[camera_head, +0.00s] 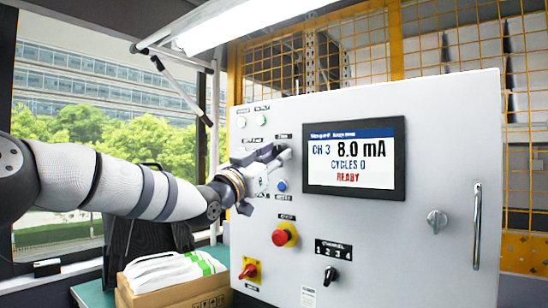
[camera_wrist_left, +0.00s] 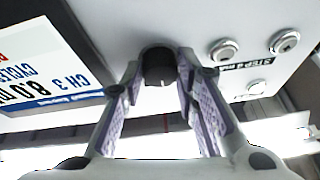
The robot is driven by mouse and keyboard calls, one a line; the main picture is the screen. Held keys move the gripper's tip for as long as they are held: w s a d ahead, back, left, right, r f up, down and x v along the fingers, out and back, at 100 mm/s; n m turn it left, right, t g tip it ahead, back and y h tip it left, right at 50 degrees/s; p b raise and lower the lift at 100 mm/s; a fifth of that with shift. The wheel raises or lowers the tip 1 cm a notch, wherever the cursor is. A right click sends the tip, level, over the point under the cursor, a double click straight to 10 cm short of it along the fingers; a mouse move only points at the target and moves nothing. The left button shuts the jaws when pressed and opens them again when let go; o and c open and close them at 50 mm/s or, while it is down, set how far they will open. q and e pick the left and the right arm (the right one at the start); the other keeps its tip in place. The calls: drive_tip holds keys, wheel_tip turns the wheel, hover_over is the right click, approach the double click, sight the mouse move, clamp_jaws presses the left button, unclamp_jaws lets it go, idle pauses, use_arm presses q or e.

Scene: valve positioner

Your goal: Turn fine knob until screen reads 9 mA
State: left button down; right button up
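The screen (camera_head: 352,158) on the grey panel reads CH 3, 8.0 mA, CYCLES 0, READY. It also shows in part, upside down, at the left of the left wrist view (camera_wrist_left: 48,65). My left gripper (camera_head: 276,158) is at the panel, left of the screen, below a small label. In the left wrist view the fingers of my left gripper (camera_wrist_left: 160,75) stand on both sides of a dark round knob (camera_wrist_left: 158,66), close against it, and look closed on it. In the head view the gripper mostly hides this knob. My right gripper is not in view.
A red button (camera_head: 284,234), a blue button (camera_head: 282,185), a red-yellow switch (camera_head: 249,270) and a black channel selector (camera_head: 330,275) are nearby. Two round metal fittings (camera_wrist_left: 224,50) show in the left wrist view. A cardboard box (camera_head: 175,292) stands lower left. A handle (camera_head: 477,226) is at right.

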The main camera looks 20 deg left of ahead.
use_arm(q)
drive_tip(key=shift+m, duration=0.5)
drive_tip(key=m+h, duration=0.1)
drive_tip(key=m, duration=0.1)
drive_tip(key=m+g+h, duration=0.1)
drive_tip(key=m+h, duration=0.1)
drive_tip(key=m, duration=0.1)
drive_tip(key=shift+a+g, duration=0.2)
drive_tip(key=shift+g, duration=0.1)
drive_tip(key=shift+w+a+m+g+h, duration=0.1)
drive_tip(key=shift+m+g+h, duration=0.35)
drive_tip(key=shift+m, duration=0.8)
drive_tip(key=shift+m+g+h, duration=0.35)
drive_tip(key=shift+m+h, duration=0.1)
drive_tip(key=shift+m, duration=0.8)
drive_tip(key=c, duration=1.2)
unclamp_jaws()
drive_tip(key=shift+c, duration=0.2)
drive_tip(key=shift+r, duration=0.1)
